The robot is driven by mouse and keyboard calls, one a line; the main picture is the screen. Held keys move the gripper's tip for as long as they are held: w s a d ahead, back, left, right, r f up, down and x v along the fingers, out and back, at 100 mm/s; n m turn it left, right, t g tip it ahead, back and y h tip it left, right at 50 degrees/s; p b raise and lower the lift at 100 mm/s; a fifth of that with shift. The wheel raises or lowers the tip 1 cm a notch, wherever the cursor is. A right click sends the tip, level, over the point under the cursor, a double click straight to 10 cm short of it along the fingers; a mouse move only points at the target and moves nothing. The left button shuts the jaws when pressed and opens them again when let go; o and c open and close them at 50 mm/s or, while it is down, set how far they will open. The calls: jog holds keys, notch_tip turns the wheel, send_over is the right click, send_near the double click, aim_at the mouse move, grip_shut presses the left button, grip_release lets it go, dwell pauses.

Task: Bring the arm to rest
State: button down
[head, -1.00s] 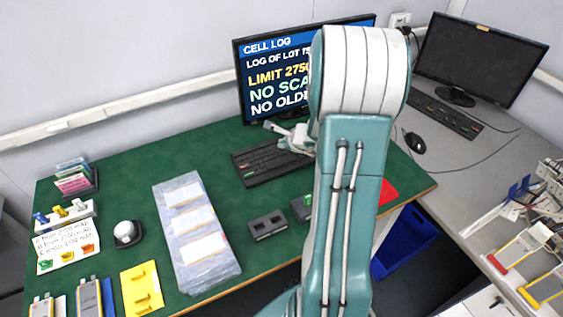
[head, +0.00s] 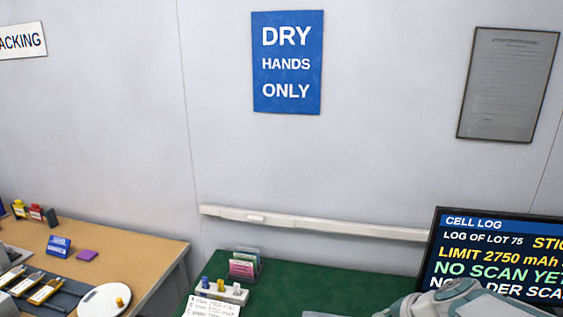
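Part of my own arm, teal and white, shows at the bottom right of the head view, in front of the lower part of the monitor (head: 495,248). The lower edge of the picture cuts it off. I cannot make out my gripper's fingers, and whether they are open or shut does not show. The green table (head: 330,278) lies below and to the left of the arm part.
A card holder (head: 243,266) and a white block with coloured pegs (head: 222,292) stand on the green table. A wooden table (head: 125,245) at left bears a round white dish (head: 100,302) and several small items. A blue sign (head: 286,62) hangs on the wall.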

jog(key=s+a+r+n+h, duration=0.2)
jog(key=s+n, duration=0.3)
jog(key=s, duration=0.2)
jog(key=s+a+r+n+g+h, duration=0.1)
jog(key=s+a+r+n+h, duration=0.1)
jog(key=s+n, duration=0.4)
jog(key=shift+s+a+r+n, duration=0.3)
jog(key=shift+s+r, duration=0.25)
jog(key=shift+s, duration=0.35)
dwell(1.1)
